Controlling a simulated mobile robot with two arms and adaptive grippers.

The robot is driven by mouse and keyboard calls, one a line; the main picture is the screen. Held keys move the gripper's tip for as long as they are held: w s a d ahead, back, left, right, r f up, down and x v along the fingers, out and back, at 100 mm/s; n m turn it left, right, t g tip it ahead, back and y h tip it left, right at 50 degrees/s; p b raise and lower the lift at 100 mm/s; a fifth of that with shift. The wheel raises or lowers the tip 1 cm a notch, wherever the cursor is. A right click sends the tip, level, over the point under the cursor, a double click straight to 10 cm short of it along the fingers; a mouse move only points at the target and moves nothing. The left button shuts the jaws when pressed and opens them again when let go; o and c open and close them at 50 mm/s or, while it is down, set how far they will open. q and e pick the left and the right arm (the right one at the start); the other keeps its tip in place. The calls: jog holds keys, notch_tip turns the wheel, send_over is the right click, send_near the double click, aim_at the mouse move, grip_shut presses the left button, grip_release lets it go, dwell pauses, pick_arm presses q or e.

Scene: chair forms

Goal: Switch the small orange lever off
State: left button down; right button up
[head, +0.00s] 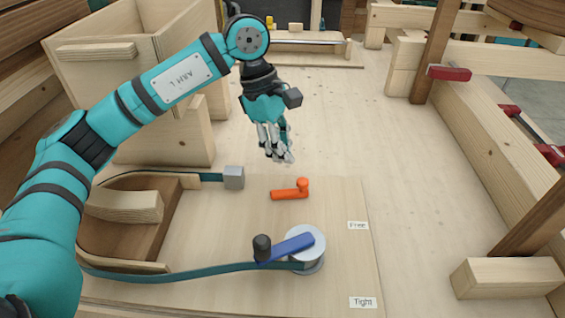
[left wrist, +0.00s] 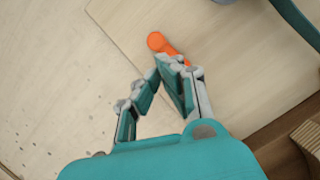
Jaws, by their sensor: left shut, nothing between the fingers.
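The small orange lever (head: 290,190) lies on the light wooden board (head: 335,250). Its knob is at the right end and its arm points left in the head view. My left gripper (head: 283,158) hangs above the table just behind the lever, its fingers pointing down and shut with nothing between them. In the left wrist view the orange lever (left wrist: 165,43) shows just beyond the fingertips (left wrist: 165,65), which hide part of its arm. I cannot tell whether they touch it. My right gripper is not in view.
A blue crank (head: 287,247) with a black knob sits on a grey drum at the board's front, with a green strap (head: 180,272) running left. Labels read "Free" (head: 357,225) and "Tight" (head: 363,302). A wooden box (head: 95,60) stands back left.

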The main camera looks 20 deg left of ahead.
pick_arm(q)
jog(key=shift+r, duration=2.7)
